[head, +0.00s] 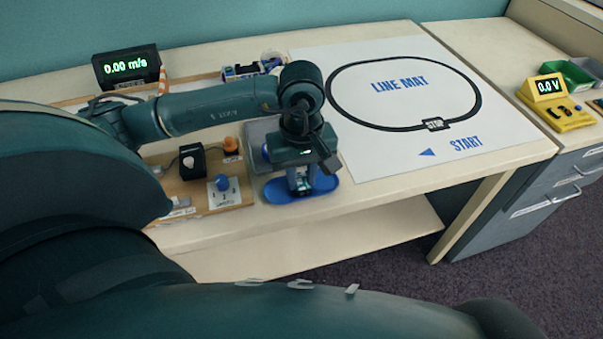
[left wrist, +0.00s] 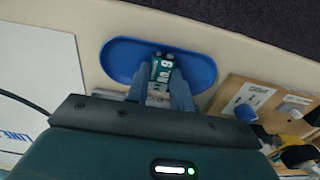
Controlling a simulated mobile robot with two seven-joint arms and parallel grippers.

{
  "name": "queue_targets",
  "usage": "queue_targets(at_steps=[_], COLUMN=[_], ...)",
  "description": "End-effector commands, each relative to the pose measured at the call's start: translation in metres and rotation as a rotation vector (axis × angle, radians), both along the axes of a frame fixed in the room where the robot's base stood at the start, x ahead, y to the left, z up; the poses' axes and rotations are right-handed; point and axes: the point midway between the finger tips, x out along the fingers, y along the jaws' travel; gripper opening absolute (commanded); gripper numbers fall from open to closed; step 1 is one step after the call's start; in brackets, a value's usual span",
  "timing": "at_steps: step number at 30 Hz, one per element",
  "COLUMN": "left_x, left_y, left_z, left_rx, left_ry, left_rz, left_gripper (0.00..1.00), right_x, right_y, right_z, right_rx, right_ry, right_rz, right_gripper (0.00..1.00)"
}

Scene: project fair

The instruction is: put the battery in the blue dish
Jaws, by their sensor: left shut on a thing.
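The battery (left wrist: 162,69), a small green block with a pale "9" marking and two terminals, is between the fingers of my left gripper (left wrist: 163,82). The blue dish (left wrist: 118,60), a shallow oval, lies right behind the battery in the left wrist view. In the head view the dish (head: 326,185) sits at the table's front edge, and my left gripper (head: 301,186) points down over it, shut on the battery. The fingers hide part of the dish. I cannot tell whether the battery touches its floor. My right gripper is not in view.
Left of the dish is a wooden board with a blue knob (head: 222,183), an orange knob (head: 231,143) and a black block (head: 192,161). A grey tray (head: 262,130) stands behind my gripper. The white line mat (head: 400,62) lies to the right. A yellow meter (head: 553,115) is far right.

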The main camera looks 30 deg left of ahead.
Motion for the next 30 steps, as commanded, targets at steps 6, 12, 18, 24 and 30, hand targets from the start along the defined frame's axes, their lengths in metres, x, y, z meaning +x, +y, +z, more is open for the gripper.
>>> queue_targets(at_steps=[6,12,18,24,30], left_x=[0.000,0.000,0.000,0.001,0.001], left_y=[0.000,0.000,0.000,0.000,0.000], left_z=[-0.001,-0.001,0.003,0.033,0.078], left_rx=[0.001,0.001,0.001,0.000,0.000], left_ry=[0.001,0.001,0.001,-0.006,-0.006], left_rz=[0.000,0.000,0.001,0.000,0.001], left_gripper=[0.38,0.45,0.45,0.45,0.45], right_x=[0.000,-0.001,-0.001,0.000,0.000], right_y=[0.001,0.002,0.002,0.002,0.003], right_z=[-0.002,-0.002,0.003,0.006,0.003], right_rx=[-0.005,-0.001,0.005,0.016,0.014], right_ry=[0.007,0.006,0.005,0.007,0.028], right_rz=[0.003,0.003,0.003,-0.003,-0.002], right_gripper=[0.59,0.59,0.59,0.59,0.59])
